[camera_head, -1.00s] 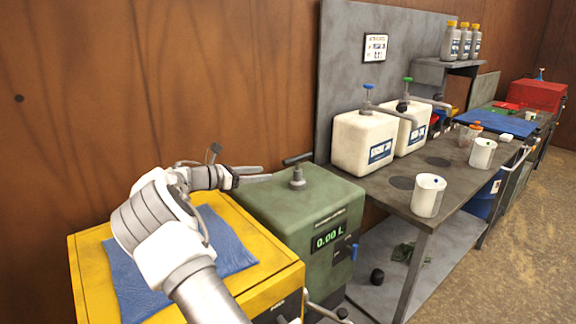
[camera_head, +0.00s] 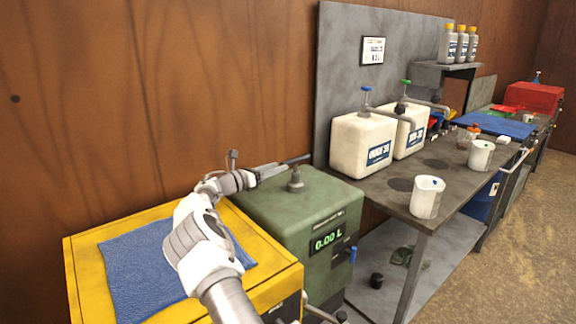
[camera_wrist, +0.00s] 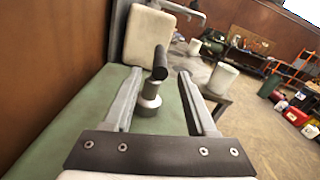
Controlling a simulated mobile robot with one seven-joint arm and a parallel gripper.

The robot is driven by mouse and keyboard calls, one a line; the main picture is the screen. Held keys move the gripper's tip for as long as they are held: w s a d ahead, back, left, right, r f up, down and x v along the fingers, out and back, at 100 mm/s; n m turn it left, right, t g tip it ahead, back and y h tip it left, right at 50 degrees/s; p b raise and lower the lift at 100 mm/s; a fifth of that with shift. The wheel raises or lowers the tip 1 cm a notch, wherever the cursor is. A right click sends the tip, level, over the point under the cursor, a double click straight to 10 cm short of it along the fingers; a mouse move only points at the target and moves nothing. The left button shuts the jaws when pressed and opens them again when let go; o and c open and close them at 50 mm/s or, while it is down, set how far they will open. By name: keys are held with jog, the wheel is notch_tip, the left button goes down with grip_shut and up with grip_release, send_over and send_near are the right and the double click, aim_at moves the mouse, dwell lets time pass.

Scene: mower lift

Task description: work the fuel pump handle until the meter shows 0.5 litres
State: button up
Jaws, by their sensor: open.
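The green fuel pump (camera_head: 266,212) stands beside the yellow cabinet, and its meter (camera_head: 327,240) reads 0.00 L. A dark crossbar handle tops the grey post (camera_head: 295,181) on the pump. In the head view my gripper (camera_head: 284,166) is at the handle and hides part of it. In the wrist view my gripper (camera_wrist: 159,74) is open, with one finger on each side of the black handle (camera_wrist: 160,63) and its grey post (camera_wrist: 149,97). Gaps show between the handle and both fingers.
A yellow cabinet (camera_head: 84,264) with a blue cloth (camera_head: 140,266) stands left of the pump. Right of it, a grey bench (camera_head: 455,190) holds two white canisters (camera_head: 362,141) and white cups (camera_head: 426,198). A small sign (camera_head: 374,51) hangs on the grey board behind.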

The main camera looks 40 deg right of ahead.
aim_at(288, 163)
jog(key=shift+w+d, duration=0.15)
jog(key=shift+d, duration=1.2)
jog(key=shift+w+d, duration=0.1)
jog(key=shift+d, duration=1.25)
jog(key=shift+c, duration=0.4)
grip_shut()
